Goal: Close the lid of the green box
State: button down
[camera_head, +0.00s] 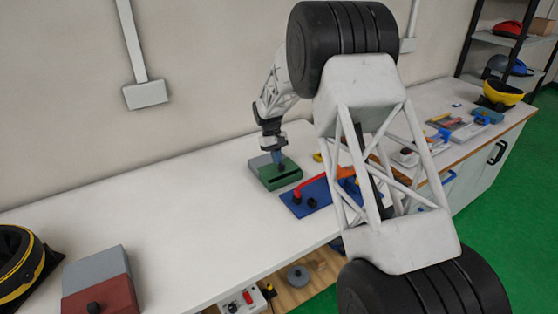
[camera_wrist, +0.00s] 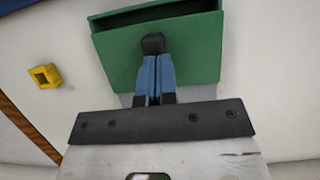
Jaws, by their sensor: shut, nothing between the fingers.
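The green box (camera_head: 283,178) stands on the white worktop in the head view, with a grey part (camera_head: 259,162) at its back left. In the wrist view the green box (camera_wrist: 190,60) shows a long dark recess along its top edge and a black knob (camera_wrist: 152,43) on its green face. Some grey shows below the green, partly hidden by my gripper. My gripper (camera_head: 278,163), with blue fingers, is over the box. In the wrist view its fingers (camera_wrist: 154,62) are together, empty, with the tips right at the knob; I cannot tell whether they touch it.
A blue board (camera_head: 318,196) with a red-orange handle lies just right of the box. A small yellow block (camera_wrist: 45,76) is nearby. A red and grey box (camera_head: 98,290) and a black-yellow round object (camera_head: 18,262) stand front left. The worktop between is clear.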

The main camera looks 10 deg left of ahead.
jog(key=shift+w+a+f, duration=0.2)
jog(key=shift+w+a, duration=0.55)
jog(key=shift+a, duration=0.1)
jog(key=v, duration=1)
jog(key=shift+r, duration=0.25)
jog(key=shift+d, duration=0.1)
jog(key=s+d+r+m+t+y, duration=0.1)
jog(key=s+d+r, duration=0.4)
jog(key=d+r, duration=0.3)
jog(key=s+d+r+m+y, duration=0.1)
jog(key=s+d+r, duration=0.45)
jog(key=d, duration=0.35)
jog(key=s+d+r+m+t, duration=0.1)
jog(key=s+d+r, duration=0.2)
jog(key=s+d, duration=0.4)
jog(key=s+d+r+m+t, duration=0.1)
jog(key=s+d+r+m, duration=0.1)
jog(key=s+d+r, duration=0.3)
jog(key=s+d+f+m+t, duration=0.1)
jog(key=s+d, duration=0.4)
jog(key=s, duration=0.6)
jog(key=s+d+f+m+t, duration=0.1)
jog(key=s+d+f, duration=0.2)
jog(key=s, duration=0.9)
jog(key=s+d+f+m+y, duration=0.1)
jog(key=s+d+f+m, duration=0.1)
jog(key=s+d, duration=0.6)
jog(key=s, duration=0.4)
jog(key=shift+f+t, duration=0.3)
jog(key=shift+t, duration=0.1)
